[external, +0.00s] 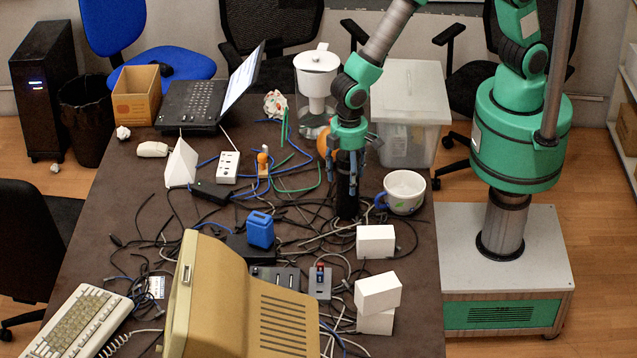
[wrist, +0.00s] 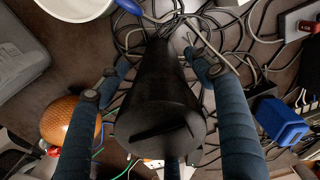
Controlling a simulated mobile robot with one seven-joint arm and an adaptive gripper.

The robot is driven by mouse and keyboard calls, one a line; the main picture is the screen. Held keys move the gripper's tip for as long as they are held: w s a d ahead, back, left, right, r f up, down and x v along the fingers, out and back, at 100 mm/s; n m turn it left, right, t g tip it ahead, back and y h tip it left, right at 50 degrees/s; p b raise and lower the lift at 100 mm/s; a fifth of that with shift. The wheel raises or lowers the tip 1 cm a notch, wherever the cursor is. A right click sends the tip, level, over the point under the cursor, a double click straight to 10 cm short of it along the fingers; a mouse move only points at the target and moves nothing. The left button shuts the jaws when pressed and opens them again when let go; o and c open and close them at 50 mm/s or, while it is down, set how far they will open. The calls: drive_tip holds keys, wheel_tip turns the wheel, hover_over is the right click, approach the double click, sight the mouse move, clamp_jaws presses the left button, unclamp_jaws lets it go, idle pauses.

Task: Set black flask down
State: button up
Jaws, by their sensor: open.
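The black flask (external: 347,190) stands upright on the dark table, among loose cables, in the external view. It also shows large in the middle of the wrist view (wrist: 160,100), seen from above. My gripper (external: 350,172) points down over the flask, with its fingers on either side of the upper part. In the wrist view my gripper (wrist: 158,72) is open, and gaps show between the fingers and the flask. The flask's base is partly hidden by cables.
A white mug (external: 405,190) stands just right of the flask, and white boxes (external: 376,242) lie nearer the front. A water filter jug (external: 317,75) and an orange ball (wrist: 70,120) are behind. A blue block (external: 260,230) is front left. Cables cover much of the table.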

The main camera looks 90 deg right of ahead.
sight(348, 153)
wheel_tip(348, 153, up, 11)
drive_tip(key=shift+r+p, duration=0.1)
drive_tip(key=shift+p, duration=0.9)
drive_tip(key=shift+d+r, duration=0.3)
drive_tip(key=shift+r, duration=0.05)
drive_tip(key=s+d+r+m+t, duration=0.1)
drive_tip(key=s+d+r, duration=0.2)
drive_tip(key=d+r, duration=0.7)
drive_tip(key=s+d+r+t, duration=0.1)
drive_tip(key=s+d+r, duration=0.2)
drive_tip(key=d+r, duration=0.7)
drive_tip(key=s+d+r+m+t, duration=0.1)
drive_tip(key=s+d+r, duration=0.3)
drive_tip(key=s+d, duration=0.3)
drive_tip(key=s+d+r+m+t, duration=0.1)
drive_tip(key=s+d+r+t, duration=0.1)
drive_tip(key=s+d+r, duration=0.2)
drive_tip(key=shift+s+d+r+t, duration=0.25)
drive_tip(key=shift+s+d, duration=1.45)
drive_tip(key=shift+s, duration=2.4)
